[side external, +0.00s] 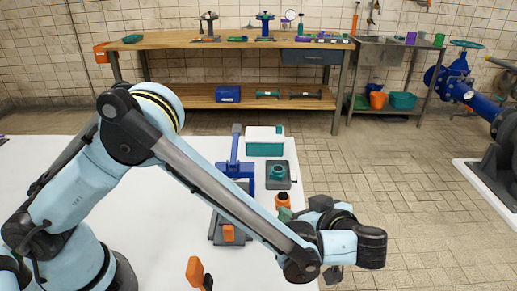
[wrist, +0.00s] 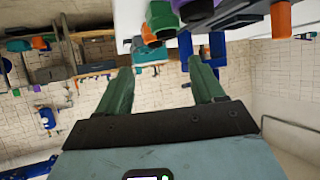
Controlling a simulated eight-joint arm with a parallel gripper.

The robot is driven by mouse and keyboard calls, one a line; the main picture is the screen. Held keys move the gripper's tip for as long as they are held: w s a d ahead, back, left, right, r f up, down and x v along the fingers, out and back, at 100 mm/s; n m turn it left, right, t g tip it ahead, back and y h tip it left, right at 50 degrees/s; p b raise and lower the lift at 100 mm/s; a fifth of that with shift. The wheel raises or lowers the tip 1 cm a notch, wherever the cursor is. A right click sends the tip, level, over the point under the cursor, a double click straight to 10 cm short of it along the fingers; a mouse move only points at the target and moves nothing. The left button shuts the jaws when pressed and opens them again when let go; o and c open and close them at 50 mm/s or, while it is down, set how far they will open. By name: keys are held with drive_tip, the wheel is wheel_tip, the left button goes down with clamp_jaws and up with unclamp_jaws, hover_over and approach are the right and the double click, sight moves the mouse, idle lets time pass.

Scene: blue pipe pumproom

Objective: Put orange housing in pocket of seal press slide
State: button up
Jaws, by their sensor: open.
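An orange housing (side external: 283,201) with a dark round opening stands upright near the table's right edge in the side external view. The blue seal press (side external: 236,172) stands left of it on a grey base (side external: 218,238). A small orange part (side external: 229,234) shows at the front of that base; the slide's pocket is hidden behind my arm. My gripper (side external: 286,214) shows a green finger close to the housing; I cannot tell if they touch. In the wrist view my gripper (wrist: 160,70) has its two green fingers apart, with nothing visible between them.
A grey tray (side external: 291,184) with a teal part (side external: 278,172) and a teal-white box (side external: 265,141) stand behind the housing. An orange-and-black object (side external: 194,270) is at the front. The white table (side external: 160,215) has free room left of the press.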

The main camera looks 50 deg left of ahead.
drive_tip(key=x, duration=0.4)
drive_tip(key=shift+w+r+x, duration=0.1)
drive_tip(key=shift+w+x, duration=0.15)
drive_tip(key=shift+x, duration=1)
drive_tip(key=shift+w+r+x, duration=0.1)
drive_tip(key=shift+w+x, duration=0.1)
drive_tip(key=shift+x, duration=1.1)
drive_tip(key=shift+d, duration=0.1)
clamp_jaws()
drive_tip(key=shift+r, duration=0.1)
